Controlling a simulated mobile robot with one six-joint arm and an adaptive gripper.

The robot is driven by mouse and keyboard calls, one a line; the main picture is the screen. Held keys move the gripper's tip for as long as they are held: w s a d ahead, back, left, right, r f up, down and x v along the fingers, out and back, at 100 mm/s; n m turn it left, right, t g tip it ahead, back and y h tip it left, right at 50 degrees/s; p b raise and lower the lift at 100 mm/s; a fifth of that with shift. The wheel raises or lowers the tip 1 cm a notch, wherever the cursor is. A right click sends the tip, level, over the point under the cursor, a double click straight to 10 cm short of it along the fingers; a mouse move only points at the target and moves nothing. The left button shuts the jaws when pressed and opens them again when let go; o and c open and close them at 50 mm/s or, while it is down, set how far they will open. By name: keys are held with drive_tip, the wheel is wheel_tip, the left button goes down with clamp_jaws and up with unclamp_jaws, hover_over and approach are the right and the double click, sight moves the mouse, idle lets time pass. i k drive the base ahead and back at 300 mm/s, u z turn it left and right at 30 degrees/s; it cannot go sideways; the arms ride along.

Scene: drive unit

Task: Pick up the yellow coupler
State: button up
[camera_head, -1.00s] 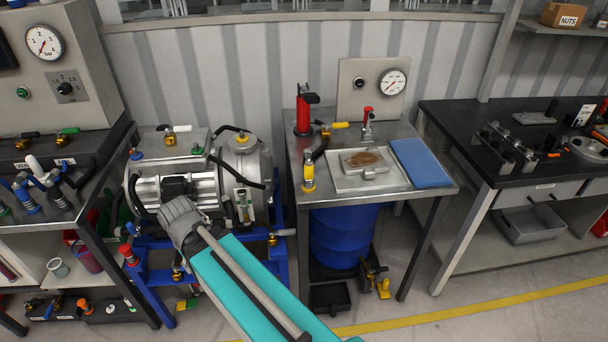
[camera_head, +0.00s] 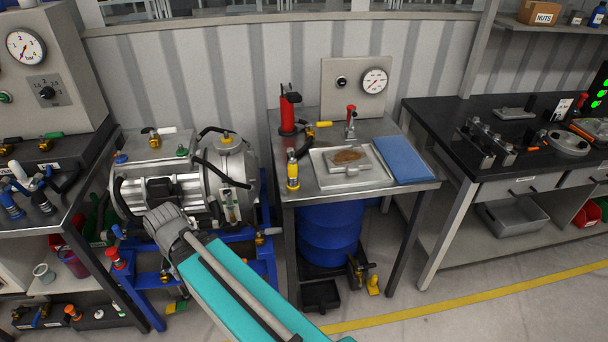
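The yellow coupler (camera_head: 292,175) stands upright at the front left of the middle metal table (camera_head: 330,195), with a black hose curving up from its top. My teal and grey arm (camera_head: 225,270) reaches in from the bottom and ends in a grey ridged joint in front of the motor-like unit, to the left of the coupler and apart from it. No gripper fingers show, so I cannot see what my gripper holds.
A metal tray (camera_head: 325,180) with a stained block and a blue pad (camera_head: 402,160) lie right of the coupler. A red bottle-like tool (camera_head: 288,112) stands behind it. A silver drive unit (camera_head: 190,180) is left, a black workbench (camera_head: 500,160) right. Floor is clear at the lower right.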

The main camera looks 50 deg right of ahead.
sight(293, 166)
drive_tip(key=k, duration=1.45)
drive_tip(key=z, duration=1.2)
drive_tip(key=i, duration=1)
